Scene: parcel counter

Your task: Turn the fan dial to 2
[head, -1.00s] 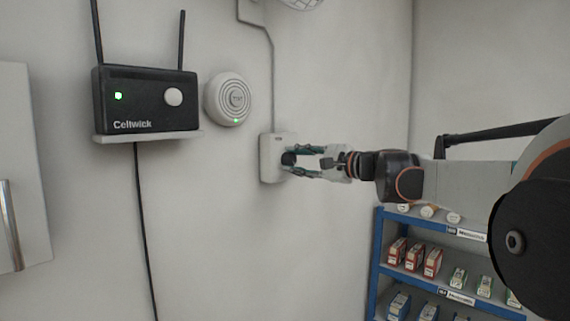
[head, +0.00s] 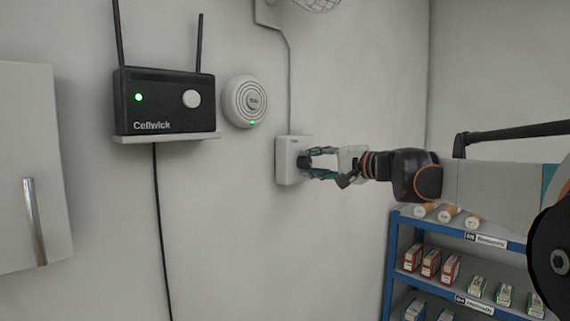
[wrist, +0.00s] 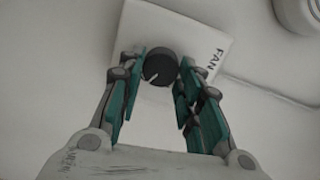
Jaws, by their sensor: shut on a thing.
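The fan dial is a dark round knob (wrist: 160,66) on a white wall plate (wrist: 200,40) marked "FAN" in the wrist view. A pale pointer line shows on the knob's face; no numbers can be read. In the head view the plate (head: 287,172) is on the wall, with the dark knob (head: 304,162) partly hidden by my fingers. My gripper (wrist: 160,72) has its teal-padded fingers on either side of the knob and is shut on it. It also shows in the head view (head: 309,163), reaching in from the right.
A black Celtwick router (head: 165,100) sits on a small wall shelf to the left, beside a round white wall device (head: 245,101). A cable conduit runs up from the plate. A blue shelving rack (head: 398,262) with boxes stands below my arm.

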